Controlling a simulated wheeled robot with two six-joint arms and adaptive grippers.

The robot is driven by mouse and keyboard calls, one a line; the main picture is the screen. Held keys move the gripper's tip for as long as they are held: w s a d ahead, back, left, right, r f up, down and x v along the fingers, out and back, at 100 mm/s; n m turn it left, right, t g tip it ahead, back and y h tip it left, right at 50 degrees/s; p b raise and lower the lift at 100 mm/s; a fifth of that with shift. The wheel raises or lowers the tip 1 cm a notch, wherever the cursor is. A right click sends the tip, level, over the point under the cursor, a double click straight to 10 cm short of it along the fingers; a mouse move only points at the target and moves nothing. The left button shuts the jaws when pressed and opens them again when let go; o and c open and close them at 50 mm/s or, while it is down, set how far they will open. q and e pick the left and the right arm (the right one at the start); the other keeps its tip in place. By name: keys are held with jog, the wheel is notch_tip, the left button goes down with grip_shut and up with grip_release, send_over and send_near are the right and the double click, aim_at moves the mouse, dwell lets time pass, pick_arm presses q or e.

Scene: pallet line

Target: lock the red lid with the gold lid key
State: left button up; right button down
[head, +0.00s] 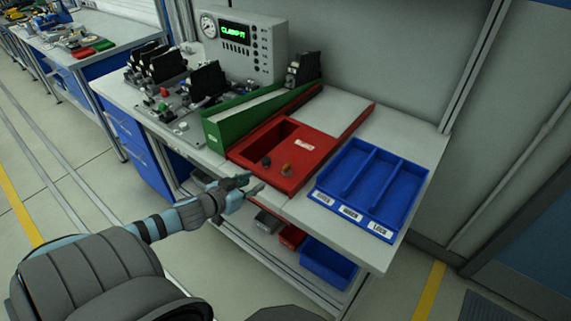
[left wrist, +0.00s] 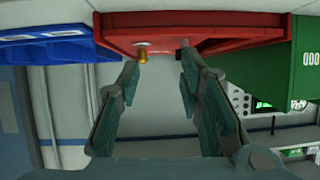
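A red box-like unit (head: 318,152) sits on the bench between a green unit and a blue tray. It has an open recess at its left and a small white label. I cannot tell which part is the lid. A small gold piece, seemingly the gold lid key (head: 286,169), stands near its front edge beside a dark knob (head: 266,161). My left gripper (head: 254,183) is open and empty, just in front of the red unit and apart from the key. In the left wrist view the gold key (left wrist: 143,57) shows beyond the fingers, under the red unit (left wrist: 210,22). My right gripper does not show.
A blue tray with compartments (head: 402,190) stands at the right of the bench. A green sloped unit (head: 222,128) is at the left, with a control box (head: 240,50) behind. Bins, including a blue one (head: 328,264), sit on the shelf below.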

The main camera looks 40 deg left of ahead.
pick_arm(q)
notch_tip(320, 180, up, 3)
jog(key=w+d+h+b, duration=0.1)
jog(key=w+d+b, duration=0.1)
jog(key=b, duration=0.6)
send_near(287, 165)
jog(key=shift+w+f+t, duration=0.15)
jog(key=shift+w+f, duration=0.2)
jog(key=shift+f, duration=0.2)
jog(key=shift+w+f+t, duration=0.15)
jog(key=shift+w+f, duration=0.2)
jog(key=shift+f, duration=0.15)
jog(key=b+x, duration=0.1)
jog(key=x, duration=0.1)
jog(key=b+x, duration=0.1)
jog(key=x, duration=0.5)
jog(key=shift+w+r+b, duration=0.1)
jog(key=shift+r+b, duration=0.3)
grip_shut()
